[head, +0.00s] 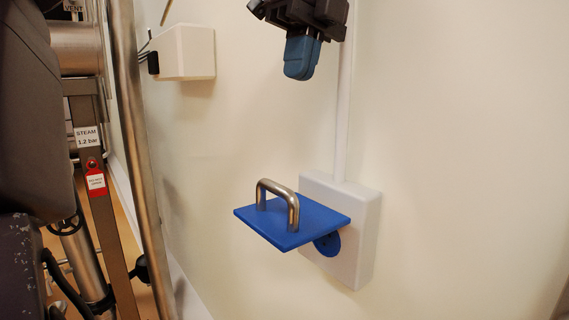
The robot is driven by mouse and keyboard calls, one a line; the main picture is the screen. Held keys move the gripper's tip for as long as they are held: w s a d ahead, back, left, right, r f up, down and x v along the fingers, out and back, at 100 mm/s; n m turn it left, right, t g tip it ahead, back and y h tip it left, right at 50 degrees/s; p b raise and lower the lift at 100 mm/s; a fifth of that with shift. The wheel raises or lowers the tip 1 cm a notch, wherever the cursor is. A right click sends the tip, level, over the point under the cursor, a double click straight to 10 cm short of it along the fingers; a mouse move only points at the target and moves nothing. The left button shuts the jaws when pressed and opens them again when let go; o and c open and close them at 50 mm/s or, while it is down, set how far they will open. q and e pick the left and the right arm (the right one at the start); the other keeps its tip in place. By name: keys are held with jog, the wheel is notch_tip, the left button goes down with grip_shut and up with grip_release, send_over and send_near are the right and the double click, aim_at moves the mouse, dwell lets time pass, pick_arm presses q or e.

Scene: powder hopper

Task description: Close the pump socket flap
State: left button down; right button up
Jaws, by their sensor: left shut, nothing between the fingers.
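The pump socket flap (268,228) is a flat blue plate with a bent metal handle (279,190) on top. It stands open, sticking out roughly level from the white socket box (357,235) on the wall. A round blue socket face (327,244) shows partly below the flap. My left gripper (300,72) is at the top of the head view, with its blue fingertips shut and empty, pointing down. It appears above the flap and handle in the picture, apart from both. My right gripper is not in view.
A white conduit (343,120) runs up the wall from the socket box. A smaller white box (186,52) is on the wall at upper left. A vertical metal pipe (138,150) and a frame with a STEAM label (87,137) stand at left. The wall at right is bare.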

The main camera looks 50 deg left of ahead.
pick_arm(q)
send_over(281, 217)
jog(key=w+x, duration=0.1)
jog(key=x, duration=0.3)
jog(key=w+x, duration=0.1)
jog(key=x, duration=0.3)
jog(key=w+x, duration=0.1)
jog(key=x, duration=0.4)
jog(key=shift+f, duration=0.3)
